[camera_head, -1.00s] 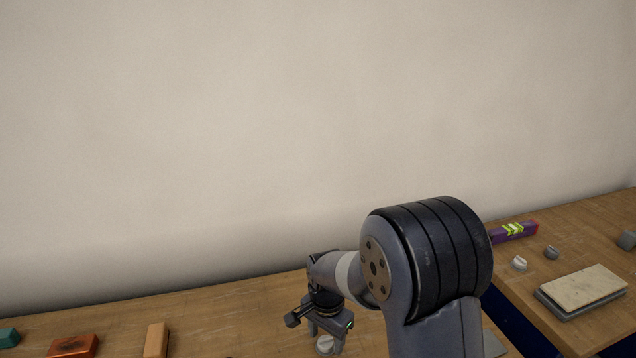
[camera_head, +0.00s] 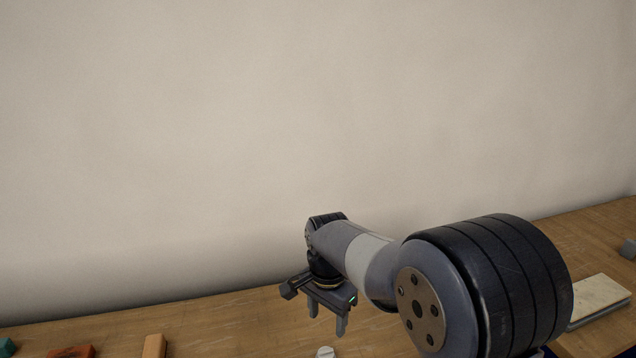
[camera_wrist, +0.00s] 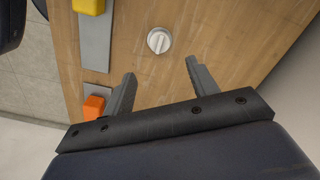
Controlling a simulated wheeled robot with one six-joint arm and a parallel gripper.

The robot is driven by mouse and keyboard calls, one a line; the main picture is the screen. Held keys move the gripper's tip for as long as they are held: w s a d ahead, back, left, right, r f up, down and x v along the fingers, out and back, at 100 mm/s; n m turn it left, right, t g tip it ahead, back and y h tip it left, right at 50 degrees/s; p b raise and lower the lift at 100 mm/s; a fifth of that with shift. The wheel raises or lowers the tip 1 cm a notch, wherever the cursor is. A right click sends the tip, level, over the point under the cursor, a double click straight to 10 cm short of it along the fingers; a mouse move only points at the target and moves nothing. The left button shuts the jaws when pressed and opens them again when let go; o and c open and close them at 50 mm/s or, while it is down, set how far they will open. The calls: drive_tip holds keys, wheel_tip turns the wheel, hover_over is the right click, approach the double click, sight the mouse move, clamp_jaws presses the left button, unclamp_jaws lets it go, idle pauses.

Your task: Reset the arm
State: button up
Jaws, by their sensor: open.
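My gripper (camera_head: 327,316) hangs above the wooden table, with its two fingers spread and nothing between them in the head view. In the wrist view my gripper (camera_wrist: 161,80) is open too, its fingers apart over the tabletop. A white round knob (camera_wrist: 159,40) lies on the table beyond the fingertips, apart from them. The same knob shows at the bottom edge of the head view (camera_head: 325,352).
The wooden table (camera_head: 230,312) runs along a bare wall (camera_head: 200,130). Teal (camera_head: 7,347), reddish (camera_head: 72,352) and tan (camera_head: 154,346) blocks lie at left. A pale slab (camera_head: 598,298) is at right. Yellow (camera_wrist: 89,6) and orange (camera_wrist: 94,107) pieces lie near grey plates.

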sight(325, 350)
wheel_tip(325, 350, down, 10)
drive_tip(key=shift+f+p, duration=0.25)
drive_tip(key=shift+p, duration=0.1)
drive_tip(key=n+p, duration=0.1)
drive_tip(key=n, duration=0.3)
drive_tip(key=shift+r+n, duration=0.15)
drive_tip(key=shift+n, duration=0.25)
drive_tip(key=n+p, duration=0.2)
drive_tip(key=n, duration=0.2)
drive_tip(key=shift+a+n, duration=0.1)
drive_tip(key=shift+n, duration=0.2)
drive_tip(key=n+p, duration=0.2)
drive_tip(key=n, duration=0.2)
drive_tip(key=shift+n+p, duration=0.35)
drive_tip(key=shift+n, duration=0.05)
drive_tip(key=n+p, duration=0.2)
drive_tip(key=n, duration=0.2)
drive_tip(key=shift+p, duration=0.35)
drive_tip(key=shift+r+b, duration=0.3)
drive_tip(key=shift+r, duration=0.45)
drive_tip(key=shift+r, duration=0.1)
